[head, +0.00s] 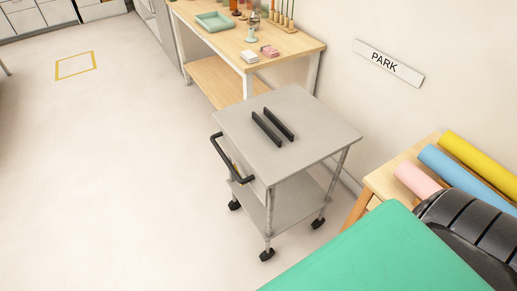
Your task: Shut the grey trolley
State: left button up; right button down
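The grey trolley (316,123) stands upright on the floor in the middle of the head view, on black castors. It has a flat top, thin legs and a lower shelf (297,201). Two black upright bars (272,124) sit parallel on its top. A black bar handle (230,161) sticks out on its left side, by a pale panel (257,187) under the top. A small yellow mark shows by the handle. I cannot tell whether that panel stands out from the trolley or is flush. Neither of my grippers is in view.
A wooden bench (301,45) with a green tray (215,21) stands behind. A PARK sign (389,63) hangs on the right wall. Coloured rolls (455,166) lie on a wooden table at right. A green surface (385,258) fills the lower right. Floor left of the trolley is clear.

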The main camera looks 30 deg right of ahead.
aim_at(273, 138)
jog(key=z, duration=0.8)
